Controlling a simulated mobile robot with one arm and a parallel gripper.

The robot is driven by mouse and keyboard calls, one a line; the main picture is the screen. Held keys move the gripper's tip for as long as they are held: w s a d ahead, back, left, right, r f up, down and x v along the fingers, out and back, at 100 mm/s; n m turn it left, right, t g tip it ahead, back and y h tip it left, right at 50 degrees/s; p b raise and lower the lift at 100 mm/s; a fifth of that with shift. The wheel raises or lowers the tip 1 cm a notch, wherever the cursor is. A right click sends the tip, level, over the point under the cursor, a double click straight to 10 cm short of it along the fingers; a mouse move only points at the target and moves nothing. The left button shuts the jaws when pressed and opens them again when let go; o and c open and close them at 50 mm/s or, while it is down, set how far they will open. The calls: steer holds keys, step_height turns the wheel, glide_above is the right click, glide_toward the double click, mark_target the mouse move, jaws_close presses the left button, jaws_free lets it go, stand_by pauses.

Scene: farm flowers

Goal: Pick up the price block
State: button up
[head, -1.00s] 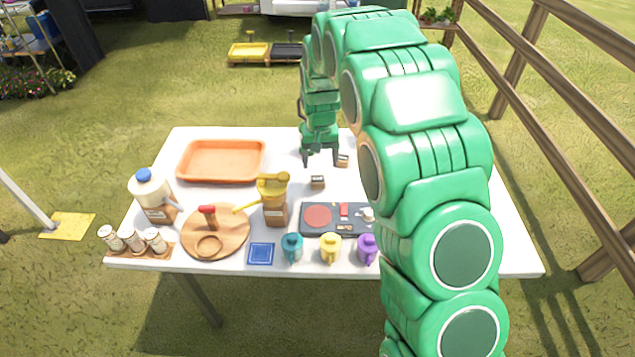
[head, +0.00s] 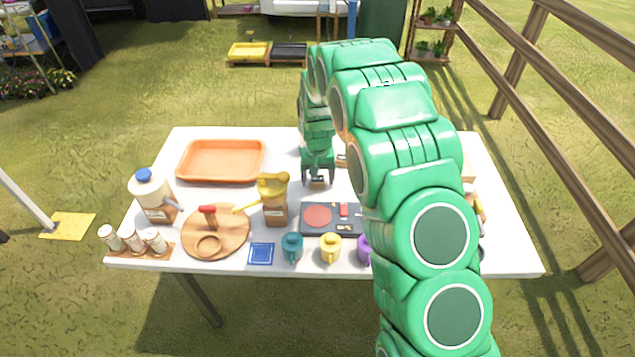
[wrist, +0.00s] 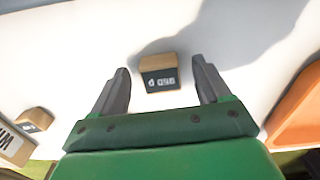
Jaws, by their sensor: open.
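The price block (wrist: 158,80) is a small wooden block with a dark face and white digits. In the wrist view it sits on the white table between the two open fingers of my gripper (wrist: 161,68), with a gap on either side. In the head view my gripper (head: 318,185) is right over the block (head: 317,182), which shows only partly between the fingers. The gripper is open and holds nothing.
A second small block (wrist: 36,119) and a larger labelled box (wrist: 14,144) lie left in the wrist view. An orange tray (head: 221,161), a yellow grinder (head: 273,200), a dark panel (head: 331,219) and a round board (head: 216,231) stand on the white table (head: 150,250).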

steer(key=shift+f, duration=0.4)
steer(key=shift+c, duration=0.4)
steer(key=c, duration=1)
steer(key=shift+c, duration=0.2)
steer(key=shift+r, duration=0.5)
step_height(320, 180, up, 2)
steer(key=shift+r, duration=0.15)
steer(key=s+d+r, duration=0.3)
steer(key=s+r, duration=0.7)
steer(key=s, duration=0.3)
steer(key=shift+s+d, duration=0.15)
steer(key=shift+s, duration=0.1)
